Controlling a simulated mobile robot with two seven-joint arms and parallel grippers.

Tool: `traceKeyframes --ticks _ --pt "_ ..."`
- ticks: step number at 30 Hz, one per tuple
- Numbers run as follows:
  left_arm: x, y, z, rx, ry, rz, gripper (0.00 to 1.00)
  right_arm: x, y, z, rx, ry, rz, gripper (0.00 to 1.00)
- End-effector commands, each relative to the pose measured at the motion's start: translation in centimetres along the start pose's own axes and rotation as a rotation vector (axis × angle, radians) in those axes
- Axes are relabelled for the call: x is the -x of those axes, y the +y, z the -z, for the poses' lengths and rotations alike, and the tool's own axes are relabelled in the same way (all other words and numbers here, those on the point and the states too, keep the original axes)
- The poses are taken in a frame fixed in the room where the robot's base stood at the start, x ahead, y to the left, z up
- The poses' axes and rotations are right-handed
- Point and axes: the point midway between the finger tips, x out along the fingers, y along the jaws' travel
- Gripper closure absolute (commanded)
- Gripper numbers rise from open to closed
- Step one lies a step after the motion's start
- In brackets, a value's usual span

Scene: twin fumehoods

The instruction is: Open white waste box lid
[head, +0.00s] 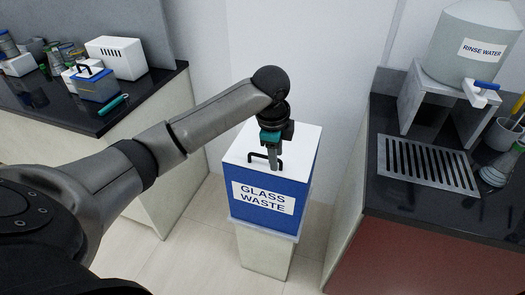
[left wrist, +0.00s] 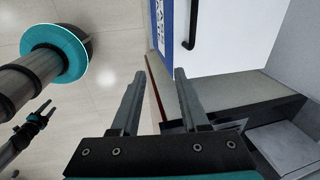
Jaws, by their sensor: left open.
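The white waste box (head: 265,218) has blue sides, a "GLASS WASTE" label and a white lid (head: 300,142), which looks shut. A black handle (head: 256,156) stands on the lid. My left gripper (head: 274,166) points down over the lid, close beside the handle, and hides part of the lid. In the left wrist view its two fingers (left wrist: 157,78) are apart with nothing between them. The handle (left wrist: 190,30) shows there beyond the fingertips, up and to the right. A small dark gripper, seemingly my right one (left wrist: 38,118), shows at the lower left; its opening is unclear.
A dark counter (head: 145,105) at left holds a blue and white box (head: 97,86) and bottles. A dark counter (head: 400,210) at right holds a rinse water tank (head: 470,45) on a stand. Pale floor (head: 200,235) lies between the counters around the box.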

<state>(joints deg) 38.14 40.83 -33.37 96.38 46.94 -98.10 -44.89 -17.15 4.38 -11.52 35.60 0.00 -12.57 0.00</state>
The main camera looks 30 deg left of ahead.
Motion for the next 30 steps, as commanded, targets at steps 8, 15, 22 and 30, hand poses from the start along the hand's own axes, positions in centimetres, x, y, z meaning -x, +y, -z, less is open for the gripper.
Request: traceKeyframes --ticks 8,15,22,30 --pt "5.7 -5.5 -4.9 -0.038 -0.030 0.002 0.55 0.0 0.0 0.0 0.001 -0.001 0.000 0.50" --pt "5.6 -6.1 -5.7 -0.043 -0.028 -0.003 0.55 -0.2 0.0 -0.1 0.000 -0.002 0.000 0.50" --pt "1.1 -6.0 -5.8 -0.041 -0.029 -0.005 0.55 -0.9 0.1 -0.2 0.001 -0.003 -0.002 0.50" --pt "-4.7 -6.0 -5.9 -0.043 -0.028 -0.002 0.55 -1.8 0.3 -0.3 0.000 -0.003 -0.004 0.50"
